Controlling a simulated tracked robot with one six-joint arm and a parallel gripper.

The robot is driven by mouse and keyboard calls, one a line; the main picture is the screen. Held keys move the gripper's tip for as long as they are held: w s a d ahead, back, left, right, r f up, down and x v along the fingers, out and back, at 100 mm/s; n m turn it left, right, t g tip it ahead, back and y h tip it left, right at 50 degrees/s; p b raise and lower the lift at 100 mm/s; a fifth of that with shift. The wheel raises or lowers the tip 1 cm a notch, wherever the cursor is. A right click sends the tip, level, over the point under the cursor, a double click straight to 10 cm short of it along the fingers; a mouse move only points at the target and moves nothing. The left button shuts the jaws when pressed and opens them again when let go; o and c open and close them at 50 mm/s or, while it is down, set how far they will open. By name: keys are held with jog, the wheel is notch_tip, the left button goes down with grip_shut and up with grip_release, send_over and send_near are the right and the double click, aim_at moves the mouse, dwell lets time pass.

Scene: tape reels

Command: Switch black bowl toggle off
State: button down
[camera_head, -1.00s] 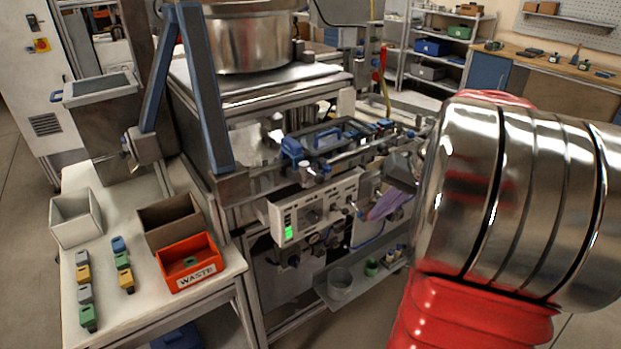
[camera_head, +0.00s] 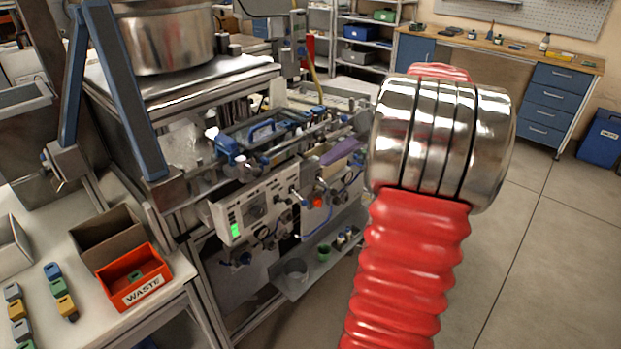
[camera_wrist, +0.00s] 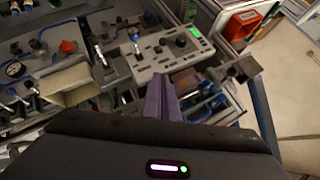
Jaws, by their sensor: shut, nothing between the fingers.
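The grey control panel (camera_head: 252,208) with a green-lit display is on the machine's front; it also shows in the wrist view (camera_wrist: 165,58). It carries dark knobs and small levers. One lever (camera_wrist: 135,38) with a blue collar stands at the panel's left in the wrist view, and a pale lever (camera_wrist: 100,54) stands further left. I cannot read which is the black bowl toggle or its position. My gripper (camera_wrist: 158,82) has purple fingers, shut and empty, reaching over the panel's lower edge. In the head view, my gripper (camera_head: 325,158) is right of the panel, apart from the levers.
A steel bowl (camera_head: 165,38) stands on the machine's top. A blue-handled rail assembly (camera_head: 262,133) lies above the panel. A red button (camera_wrist: 67,46) is left in the wrist view. An orange waste bin (camera_head: 135,278) stands on the left table.

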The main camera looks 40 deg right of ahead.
send_near(284, 201)
jog(key=w+d+r, duration=0.1)
jog(key=w, duration=0.2)
jog(key=shift+w+a+f, duration=0.1)
jog(key=shift+a+f, duration=0.45)
jog(key=shift+f, duration=0.35)
jog(key=shift+a+f, duration=0.5)
jog(key=shift+f, duration=0.4)
jog(key=shift+s+f, duration=0.35)
jog(key=shift+f, duration=0.1)
jog(key=f, duration=0.1)
jog(key=s+f, duration=0.1)
jog(key=f, duration=0.1)
jog(key=shift+s, duration=0.1)
jog(key=shift+r, duration=0.15)
jog(key=shift+r, duration=0.65)
